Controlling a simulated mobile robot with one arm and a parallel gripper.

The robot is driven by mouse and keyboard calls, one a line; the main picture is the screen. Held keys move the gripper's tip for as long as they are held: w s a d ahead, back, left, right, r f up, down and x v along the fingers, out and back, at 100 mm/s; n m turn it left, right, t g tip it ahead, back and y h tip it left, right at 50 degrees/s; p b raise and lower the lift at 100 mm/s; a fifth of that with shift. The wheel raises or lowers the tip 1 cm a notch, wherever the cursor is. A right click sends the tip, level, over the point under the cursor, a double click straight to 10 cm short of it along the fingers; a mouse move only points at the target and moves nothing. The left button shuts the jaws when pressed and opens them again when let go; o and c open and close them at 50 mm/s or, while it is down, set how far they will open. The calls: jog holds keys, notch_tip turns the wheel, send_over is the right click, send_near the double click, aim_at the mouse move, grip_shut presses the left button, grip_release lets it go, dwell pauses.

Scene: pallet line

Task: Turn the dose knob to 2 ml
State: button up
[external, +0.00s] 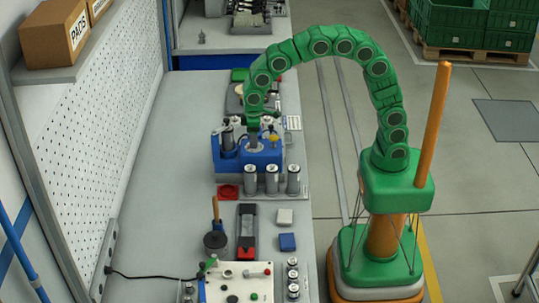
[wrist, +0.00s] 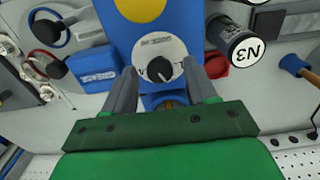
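The dose knob (wrist: 160,68) is a small dark round knob on a white dial plate (wrist: 158,48) on a blue device, near the middle of the wrist view. A light pointer mark shows on the knob; the dial's printing is too small to read. The blue device (external: 262,160) stands on the bench in the external view, where the knob itself cannot be made out. My gripper (wrist: 160,70) is open, one grey finger on each side of the knob, with gaps between. In the external view my gripper (external: 255,132) points down over the blue device.
Metal cylinders (external: 271,180) stand in front of the device. A dark cylinder marked N3 (wrist: 240,45) and a red round piece (wrist: 216,66) lie right of the dial in the wrist view. A blue block (wrist: 95,65) is at left. A white control panel (external: 240,284) sits at the bench's near end.

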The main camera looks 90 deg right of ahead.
jog(key=shift+r, duration=3.9)
jog(key=s+d+f, duration=0.1)
jog(key=s+d, duration=0.1)
jog(key=s, duration=1.1)
jog(key=s+d+g, duration=0.1)
jog(key=s+d, duration=0.1)
jog(key=s, duration=1.1)
jog(key=s+d+f, duration=0.1)
jog(key=s+d, duration=0.1)
jog(key=s, duration=1.1)
jog(key=shift+s+d+f+g, duration=0.15)
jog(key=shift+d+f+g, duration=0.15)
jog(key=shift+d+g, duration=0.1)
